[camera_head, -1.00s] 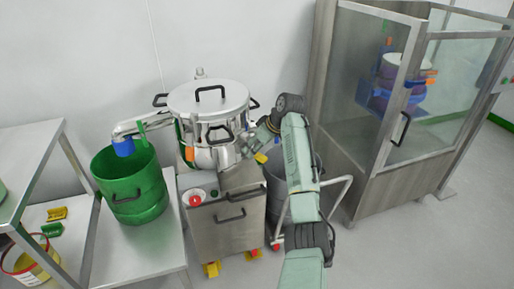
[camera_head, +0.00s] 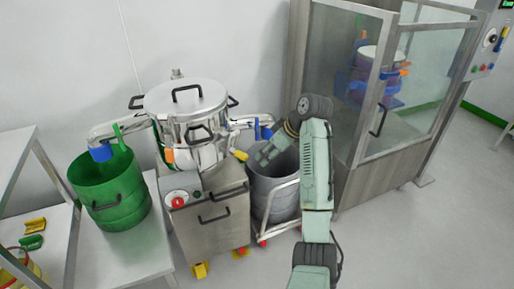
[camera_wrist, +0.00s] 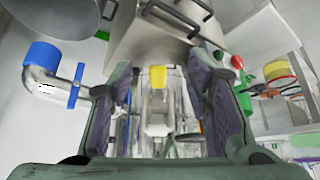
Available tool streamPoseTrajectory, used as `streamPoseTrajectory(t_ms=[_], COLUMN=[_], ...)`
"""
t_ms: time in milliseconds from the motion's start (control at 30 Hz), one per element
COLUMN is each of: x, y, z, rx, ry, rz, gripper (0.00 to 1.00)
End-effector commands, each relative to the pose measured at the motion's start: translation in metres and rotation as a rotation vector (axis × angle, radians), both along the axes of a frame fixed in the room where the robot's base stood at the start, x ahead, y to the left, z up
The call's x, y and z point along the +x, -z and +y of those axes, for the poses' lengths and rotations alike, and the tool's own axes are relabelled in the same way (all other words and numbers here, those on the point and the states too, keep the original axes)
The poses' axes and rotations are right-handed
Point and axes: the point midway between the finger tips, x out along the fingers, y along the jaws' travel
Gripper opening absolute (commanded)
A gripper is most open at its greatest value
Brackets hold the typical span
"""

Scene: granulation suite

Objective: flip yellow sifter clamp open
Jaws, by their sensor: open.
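The sifter is a shiny metal vessel (camera_head: 192,115) with a domed lid and black handles, on a wheeled metal cart. The yellow clamp (camera_head: 240,155) is small and sits at its lower right side. In the wrist view the yellow clamp (camera_wrist: 158,78) shows between the two fingers, with a metal part below it in the picture. My gripper (camera_head: 262,157) is right of the clamp, above the grey bin. In the wrist view my gripper (camera_wrist: 162,85) has its fingers spread wide. I see no contact with the clamp, and the distance is hard to judge.
A green drum (camera_head: 110,195) stands on a metal table at left. A grey bin (camera_head: 273,190) on a trolley stands below my gripper. A blue-ended pipe (camera_wrist: 48,70) with a blue handle is close to the left finger. A glass-walled cabinet (camera_head: 365,100) stands at right.

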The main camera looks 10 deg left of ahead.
Motion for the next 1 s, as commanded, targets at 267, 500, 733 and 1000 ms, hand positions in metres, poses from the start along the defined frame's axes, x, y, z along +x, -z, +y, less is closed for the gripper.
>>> streamPoseTrajectory(t_ms=[267,500,733,1000], x=[-0.003,0.001,-0.002,-0.155], y=[0.0,-0.004,-0.078,-0.244], z=[-0.006,0.015,0.18,0.336], rx=[0.0,0.012,0.227,0.836], ry=[0.0,0.003,0.033,-0.017], rz=[0.0,-0.046,-0.448,-0.878], gripper=[0.45,0.35,0.2,0.02])
